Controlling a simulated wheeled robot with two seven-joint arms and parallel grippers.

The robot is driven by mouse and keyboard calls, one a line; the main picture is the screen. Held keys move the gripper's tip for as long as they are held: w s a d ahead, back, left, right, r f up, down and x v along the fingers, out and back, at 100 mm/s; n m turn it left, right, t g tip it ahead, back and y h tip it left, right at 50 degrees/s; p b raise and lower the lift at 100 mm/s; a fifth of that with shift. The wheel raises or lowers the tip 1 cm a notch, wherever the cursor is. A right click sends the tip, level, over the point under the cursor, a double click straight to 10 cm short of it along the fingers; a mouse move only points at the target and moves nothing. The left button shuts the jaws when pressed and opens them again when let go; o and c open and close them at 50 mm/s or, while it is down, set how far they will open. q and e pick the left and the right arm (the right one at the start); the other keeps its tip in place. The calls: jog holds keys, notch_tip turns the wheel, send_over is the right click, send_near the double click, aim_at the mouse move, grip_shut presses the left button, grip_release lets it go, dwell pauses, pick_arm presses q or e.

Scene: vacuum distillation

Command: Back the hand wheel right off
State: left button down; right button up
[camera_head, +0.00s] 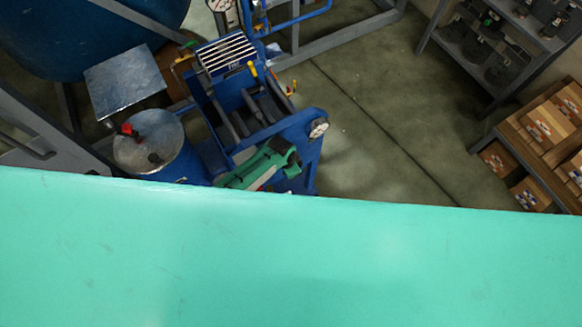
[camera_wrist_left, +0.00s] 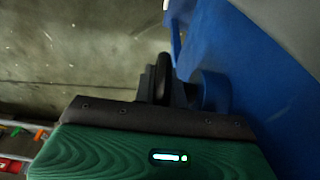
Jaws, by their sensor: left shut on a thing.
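The hand wheel (camera_wrist_left: 163,73) shows in the left wrist view as a dark, rounded rim seen nearly edge-on beside a blue machine body (camera_wrist_left: 268,75). My left gripper (camera_wrist_left: 168,93) is shut on the hand wheel; its fingers are dark and partly hidden behind its own housing. In the head view, the green left gripper (camera_head: 287,158) is at the lower right side of the blue machine (camera_head: 306,150), and the wheel is not distinguishable there. My right gripper is in neither view.
A round pressure gauge (camera_head: 318,128) sits on the machine's right side. A blue drum with a metal lid (camera_head: 150,140) stands at its left. Shelving (camera_head: 500,45) and cardboard boxes (camera_head: 545,125) stand at the right. The floor (camera_head: 400,130) between is clear. A teal surface fills the lower head view.

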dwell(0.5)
pick_arm(q)
jog(key=c, duration=1.4)
grip_release()
jog(key=shift+c, duration=0.2)
notch_tip(320, 180, up, 14)
jog(key=s+a+b, duration=0.1)
jog(key=a, duration=0.1)
jog(key=shift+s+a+f+b, duration=0.25)
jog(key=shift+s+a+b, duration=0.05)
jog(key=shift+s+b, duration=0.1)
